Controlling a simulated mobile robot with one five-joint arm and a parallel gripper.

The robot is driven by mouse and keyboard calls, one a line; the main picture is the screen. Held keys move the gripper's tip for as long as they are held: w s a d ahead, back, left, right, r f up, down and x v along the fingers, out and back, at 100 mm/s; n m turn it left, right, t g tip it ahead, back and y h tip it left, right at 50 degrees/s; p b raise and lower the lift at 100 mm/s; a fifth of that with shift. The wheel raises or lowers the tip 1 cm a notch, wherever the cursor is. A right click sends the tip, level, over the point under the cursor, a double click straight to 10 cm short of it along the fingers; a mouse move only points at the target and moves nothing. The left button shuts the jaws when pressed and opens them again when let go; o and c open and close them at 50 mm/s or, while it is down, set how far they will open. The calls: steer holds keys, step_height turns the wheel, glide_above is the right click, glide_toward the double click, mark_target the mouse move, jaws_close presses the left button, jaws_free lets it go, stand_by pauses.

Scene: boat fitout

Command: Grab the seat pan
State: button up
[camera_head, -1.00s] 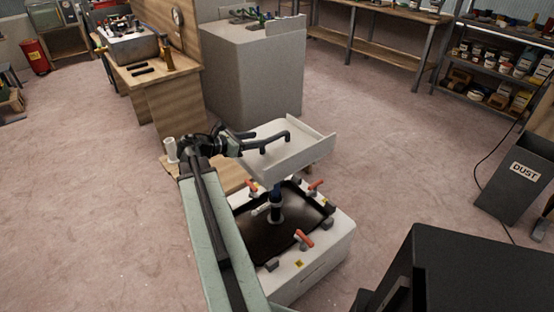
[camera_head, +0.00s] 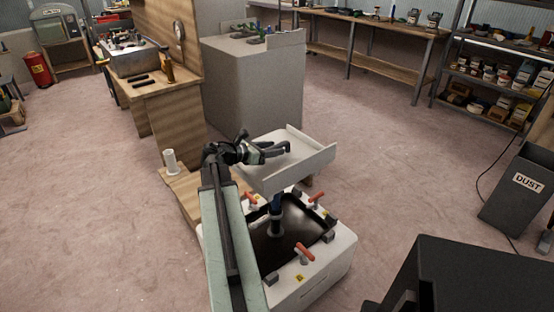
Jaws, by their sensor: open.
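The post rises from a dark recess in a white base (camera_head: 325,277). My gripper (camera_head: 286,149) is over the seat pan's left part, its dark fingers pointing right. The fingers look open, with nothing visible between them. I cannot tell whether they touch the pan. My arm hides part of the white base's left side.
Orange-handled clamps (camera_head: 304,253) stand around the recess. A low wooden surface with a white cylinder (camera_head: 170,161) is to the left. A large grey block (camera_head: 253,80) stands behind. A bin marked DUST (camera_head: 516,190) is at right. Floor between is clear.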

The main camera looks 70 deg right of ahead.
jaws_close()
stand_by(1.3)
